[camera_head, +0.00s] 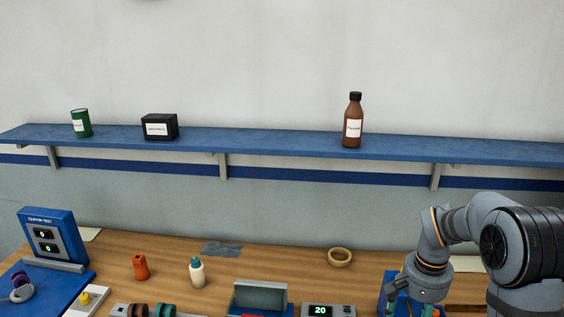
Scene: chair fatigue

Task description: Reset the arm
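My grey arm enters at the lower right and bends down toward a blue object (388,289) on the wooden bench. The end of my arm is at the bottom edge of the picture, over or beside that blue object; I cannot tell whether they touch. My gripper's fingers are cut off or hidden there, so its opening and anything it may hold do not show.
A blue shelf (280,142) holds a green can (81,123), a black box (160,126) and a brown bottle (353,122). On the bench (300,270) are a blue display unit (52,232), an orange item (140,267), a white bottle (197,272), a ring (340,257) and a device reading 20 (328,310).

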